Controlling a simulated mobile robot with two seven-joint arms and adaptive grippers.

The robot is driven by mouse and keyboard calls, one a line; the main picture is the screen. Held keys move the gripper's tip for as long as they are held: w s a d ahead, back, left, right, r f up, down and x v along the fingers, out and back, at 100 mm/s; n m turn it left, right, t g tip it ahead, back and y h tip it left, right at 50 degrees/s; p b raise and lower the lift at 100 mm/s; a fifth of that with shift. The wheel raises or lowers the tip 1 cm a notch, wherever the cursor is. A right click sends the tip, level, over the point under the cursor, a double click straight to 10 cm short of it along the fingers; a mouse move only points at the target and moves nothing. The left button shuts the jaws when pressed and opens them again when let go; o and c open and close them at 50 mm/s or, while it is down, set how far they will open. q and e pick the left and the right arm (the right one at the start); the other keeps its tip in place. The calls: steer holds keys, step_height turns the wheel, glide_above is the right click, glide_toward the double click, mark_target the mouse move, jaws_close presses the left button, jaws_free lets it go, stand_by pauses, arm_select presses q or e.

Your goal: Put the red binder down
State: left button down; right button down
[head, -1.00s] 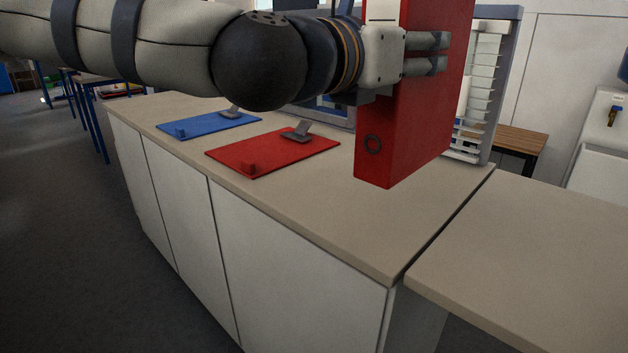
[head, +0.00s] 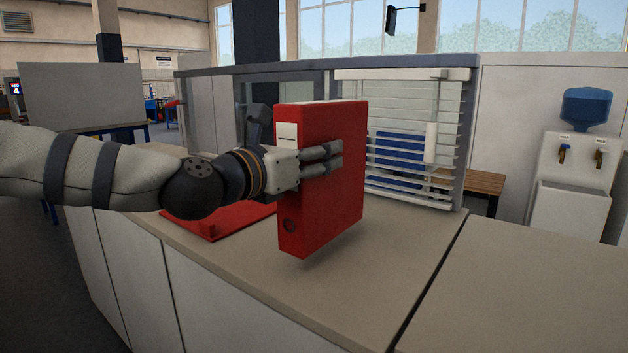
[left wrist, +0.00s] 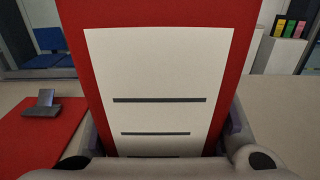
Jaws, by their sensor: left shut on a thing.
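The red binder (head: 335,190) stands upright in the head view, over the beige counter (head: 385,255). Its spine has a white label and a ring hole. My left gripper (head: 322,160) is shut on the binder, its fingers lying along the binder's broad side. A shadow shows beneath the binder, and its lower edge looks slightly above the counter; I cannot tell the exact gap. In the left wrist view the binder's red spine and white label (left wrist: 158,80) fill the middle between the fingers. My right gripper is not in view.
A glass partition with a white blind (head: 405,130) stands behind. The counter's right front is clear.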

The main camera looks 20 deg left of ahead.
arm_select(q)
steer(key=shift+w+a+f, duration=0.15)
steer(key=shift+f, duration=0.7)
steer(key=shift+w+a+f, duration=0.1)
steer(key=shift+f, duration=0.7)
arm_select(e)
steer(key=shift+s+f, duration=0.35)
arm_select(q)
steer(key=shift+f+b, duration=0.2)
steer(key=shift+b, duration=0.1)
steer(key=c, duration=0.8)
jaws_free()
steer(key=shift+f, duration=0.1)
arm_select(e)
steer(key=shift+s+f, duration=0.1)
arm_select(q)
steer(key=p+v, duration=0.2)
steer(key=v, duration=1)
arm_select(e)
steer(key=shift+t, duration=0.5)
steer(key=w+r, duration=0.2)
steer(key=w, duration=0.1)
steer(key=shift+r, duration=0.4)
